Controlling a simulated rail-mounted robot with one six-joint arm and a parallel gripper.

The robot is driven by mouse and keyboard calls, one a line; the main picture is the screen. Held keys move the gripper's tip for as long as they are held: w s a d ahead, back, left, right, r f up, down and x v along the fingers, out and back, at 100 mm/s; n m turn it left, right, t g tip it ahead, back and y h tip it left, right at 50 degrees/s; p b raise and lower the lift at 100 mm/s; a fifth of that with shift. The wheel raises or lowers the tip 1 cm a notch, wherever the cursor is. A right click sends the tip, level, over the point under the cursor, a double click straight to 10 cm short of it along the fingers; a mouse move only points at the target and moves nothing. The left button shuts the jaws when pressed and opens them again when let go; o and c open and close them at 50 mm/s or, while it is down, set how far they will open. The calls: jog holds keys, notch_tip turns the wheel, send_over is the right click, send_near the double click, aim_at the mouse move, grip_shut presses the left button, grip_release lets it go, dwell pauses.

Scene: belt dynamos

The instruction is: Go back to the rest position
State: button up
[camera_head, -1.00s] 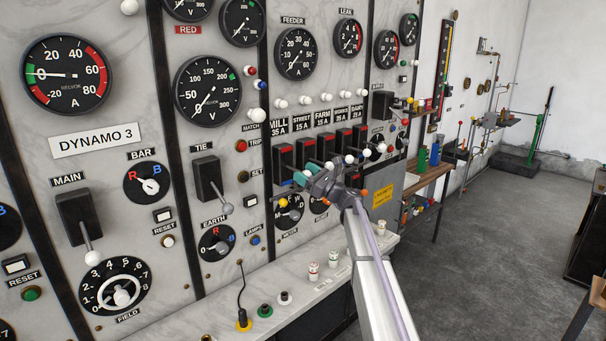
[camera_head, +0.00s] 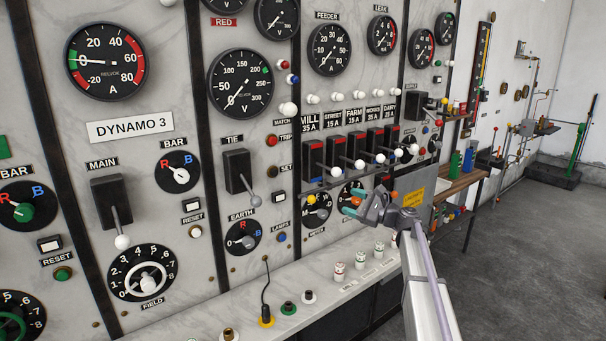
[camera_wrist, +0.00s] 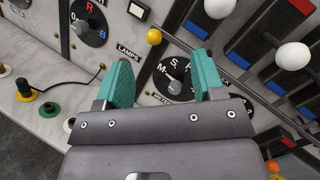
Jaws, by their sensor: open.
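My gripper (camera_head: 354,206) is in front of the lower part of the marble switchboard, just below the row of feeder switches (camera_head: 338,160). In the wrist view its two teal fingers (camera_wrist: 160,85) stand wide apart with nothing between them. Behind the gap is the meter selector knob (camera_wrist: 176,87) on its black dial. In the head view the gripper partly covers a dial to the right of the meter selector (camera_head: 317,208).
White-knobbed switch levers stick out above the gripper. A wooden bench (camera_head: 460,182) with bottles stands at the right. Grey floor (camera_head: 530,250) lies open there.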

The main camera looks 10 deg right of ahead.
jog(key=s+a+f+n+g+h, duration=0.2)
jog(key=s+a+f+n+g, duration=0.15)
jog(key=s+f, duration=0.2)
jog(key=s+a+f+n+g+h, duration=0.2)
jog(key=s+f+n, duration=0.25)
jog(key=s, duration=0.25)
jog(key=s+a+f+n+g+h, duration=0.1)
jog(key=s+f+n+g+h, duration=0.1)
jog(key=s, duration=0.7)
jog(key=s+a+f+n+g+h, duration=0.1)
jog(key=s+f+n+h, duration=0.3)
jog(key=s, duration=0.5)
jog(key=s+a+f+n+g+h, duration=0.1)
jog(key=s+f+n+g+h, duration=0.2)
jog(key=s, duration=0.7)
jog(key=shift+a+n+h, duration=0.3)
jog(key=shift+n+h, duration=0.2)
jog(key=shift+h, duration=0.7)
jog(key=shift+w, duration=0.1)
